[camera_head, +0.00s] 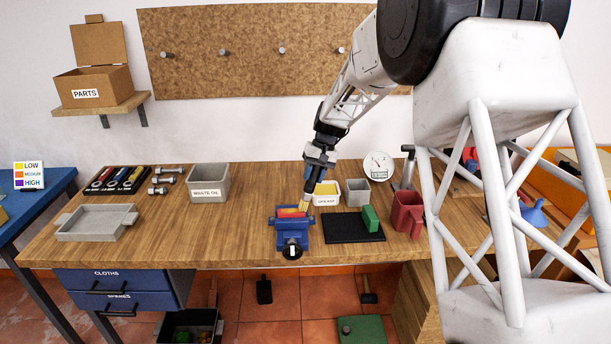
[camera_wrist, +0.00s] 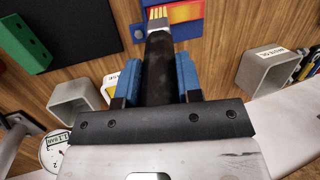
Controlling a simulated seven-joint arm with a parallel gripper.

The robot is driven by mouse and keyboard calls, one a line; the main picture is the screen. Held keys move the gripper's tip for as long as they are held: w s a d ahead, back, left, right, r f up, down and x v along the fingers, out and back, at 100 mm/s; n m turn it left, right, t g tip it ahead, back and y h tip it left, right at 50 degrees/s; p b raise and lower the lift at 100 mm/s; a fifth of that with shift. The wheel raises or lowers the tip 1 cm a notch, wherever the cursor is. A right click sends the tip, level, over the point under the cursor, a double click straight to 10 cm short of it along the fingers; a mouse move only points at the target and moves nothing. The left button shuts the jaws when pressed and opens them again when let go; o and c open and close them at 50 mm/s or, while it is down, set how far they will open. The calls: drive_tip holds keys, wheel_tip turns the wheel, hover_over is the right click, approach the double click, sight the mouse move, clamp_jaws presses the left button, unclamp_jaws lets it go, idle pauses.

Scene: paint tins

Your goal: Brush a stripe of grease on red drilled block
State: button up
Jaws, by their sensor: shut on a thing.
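A red drilled block (camera_head: 291,212) sits in the jaws of a blue vise (camera_head: 291,235) at the front middle of the bench. In the wrist view the block (camera_wrist: 190,14) shows red with a yellow-orange band; I cannot make out its holes. My gripper (camera_head: 317,168) is above and slightly right of the vise, shut on the black handle of a brush (camera_wrist: 158,70). The brush (camera_head: 306,195) points down, its pale yellow bristles at the block's right part; I cannot tell whether they touch. A white labelled tub (camera_head: 326,200) with yellow contents stands just behind right.
A grey bin (camera_head: 357,193), a black mat (camera_head: 340,229) with a green block (camera_head: 370,218), and a red container (camera_head: 407,215) stand right of the vise. A grey waste oil box (camera_head: 208,184) and grey tray (camera_head: 97,224) stand left. The bench between tray and vise is clear.

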drive_tip(key=shift+a, duration=3.9)
wheel_tip(320, 180, up, 8)
drive_tip(key=shift+a, duration=0.3)
drive_tip(key=shift+d, duration=0.1)
